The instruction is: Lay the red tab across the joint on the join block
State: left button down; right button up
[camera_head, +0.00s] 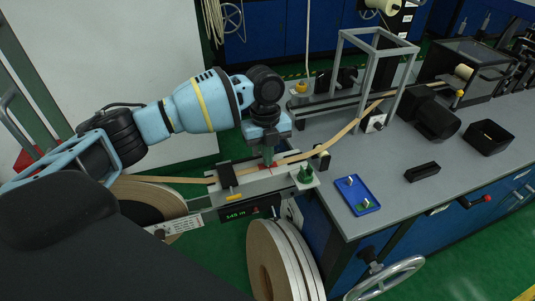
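My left gripper (268,153) points down just over the join block (285,181). A small red piece, the red tab (268,161), shows between its fingertips, and the fingers look shut on it. The join block is a pale grey bar with tan tape (298,157) running along it. The joint in the tape is hidden or too small to make out. I cannot tell whether the tab touches the tape. My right gripper is out of view.
A green knob (306,174) stands at the block's right end, and a black-and-yellow clamp piece (229,180) at its left. A display (240,213) is on its front. A blue tray (345,190) with small items lies right on the bench. Tape rolls (269,257) hang below.

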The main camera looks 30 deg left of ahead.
pick_arm(q)
jog(key=c, duration=1.7)
grip_release()
jog(key=r, duration=0.8)
jog(key=w+a+r, duration=0.1)
jog(key=r, duration=0.3)
